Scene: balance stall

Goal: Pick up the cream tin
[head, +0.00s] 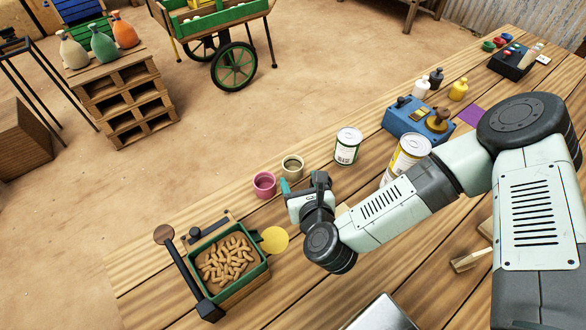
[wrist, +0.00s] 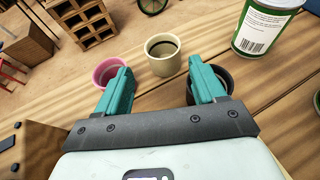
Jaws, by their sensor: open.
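The cream tin (head: 292,168) is a small, open, upright cup on the wooden table, beside a pink tin (head: 264,184). In the wrist view the cream tin (wrist: 163,58) stands beyond the fingertips, roughly centred in the gap between them. The pink tin (wrist: 106,72) is partly hidden behind the left finger, and a dark tin (wrist: 228,76) is partly hidden behind the right finger. My gripper (wrist: 160,78) is open with nothing between its teal fingers. In the head view my gripper (head: 301,186) is just on the near side of the cream tin.
A green-and-white can (head: 347,147) stands right of the tins, with a larger yellow-and-white can (head: 408,158) behind my arm. A balance with a green tray (head: 262,266) of peanuts and a yellow disc (head: 275,240) is to the left. A blue device (head: 405,118) stands farther right.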

